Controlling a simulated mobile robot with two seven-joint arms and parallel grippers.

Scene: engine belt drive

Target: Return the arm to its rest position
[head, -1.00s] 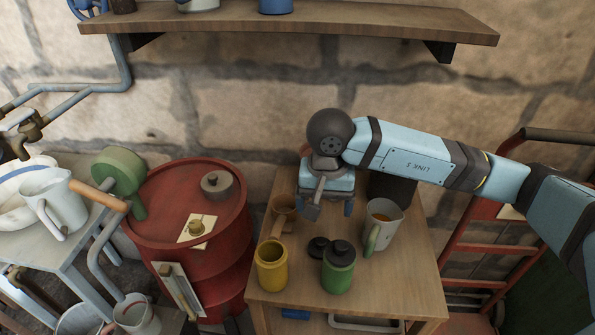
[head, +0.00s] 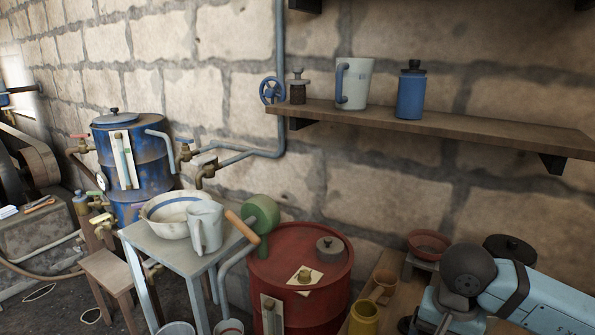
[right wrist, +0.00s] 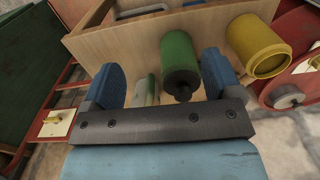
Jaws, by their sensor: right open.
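My right arm enters the head view at the lower right, its dark round wrist joint over the wooden table. In the head view the gripper end is low in the picture and its fingertips cannot be made out. In the right wrist view my right gripper (right wrist: 165,78) is open, with two blue fingers wide apart. A green jar with a dark knob (right wrist: 180,60) shows between and beyond the fingers; I cannot tell how far off it is. Nothing is gripped. My left gripper is not in view.
A yellow cup (head: 364,318) stands on the table beside the red drum (head: 305,235). A wall shelf (head: 440,125) with a mug (head: 354,85) and blue bottle (head: 411,92) hangs above. A grey stand (head: 165,245) holds a bowl (head: 165,222) and a pitcher (head: 206,228).

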